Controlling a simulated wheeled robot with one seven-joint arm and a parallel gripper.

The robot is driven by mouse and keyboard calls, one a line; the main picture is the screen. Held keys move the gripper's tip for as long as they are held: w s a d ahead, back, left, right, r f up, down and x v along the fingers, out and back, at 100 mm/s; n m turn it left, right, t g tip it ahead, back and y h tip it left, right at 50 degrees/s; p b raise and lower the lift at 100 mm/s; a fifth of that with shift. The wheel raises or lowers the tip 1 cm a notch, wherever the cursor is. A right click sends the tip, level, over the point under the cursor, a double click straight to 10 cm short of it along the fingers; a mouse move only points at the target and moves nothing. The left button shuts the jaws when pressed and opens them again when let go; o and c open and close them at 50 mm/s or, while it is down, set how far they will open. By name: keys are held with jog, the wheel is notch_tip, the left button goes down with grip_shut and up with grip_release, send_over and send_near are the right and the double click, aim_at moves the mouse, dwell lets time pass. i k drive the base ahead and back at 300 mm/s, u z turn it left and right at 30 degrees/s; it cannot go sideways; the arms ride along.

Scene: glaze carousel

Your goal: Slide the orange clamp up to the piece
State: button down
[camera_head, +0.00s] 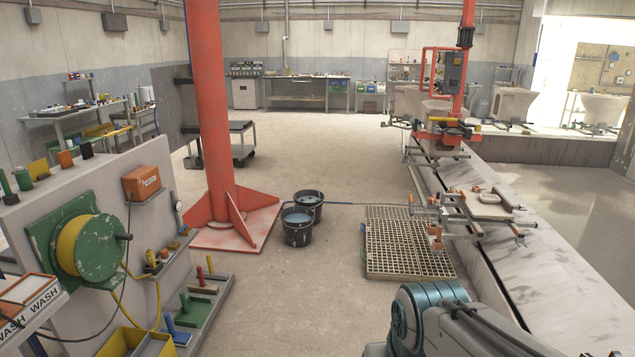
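A pale piece (488,197) lies on a metal fixture frame (462,217) over the light track at the right. A small orange clamp (435,231) stands at the near left end of this frame, apart from the piece. I cannot tell which of these is the clamp the task means. My arm's grey and teal links show at the bottom right, but my gripper is out of view.
A floor grate (397,247) lies left of the frame. Two black buckets (297,228) stand beside the orange-red column (207,100). A hose reel (80,245) and a yellow bin (137,342) are at the left. The floor between is open.

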aim_at(439, 205)
jog(key=i, duration=1.6)
jog(key=z, duration=0.35)
jog(key=i, duration=1.6)
jog(key=z, duration=0.5)
jog(key=i, duration=1)
jog(key=z, duration=0.2)
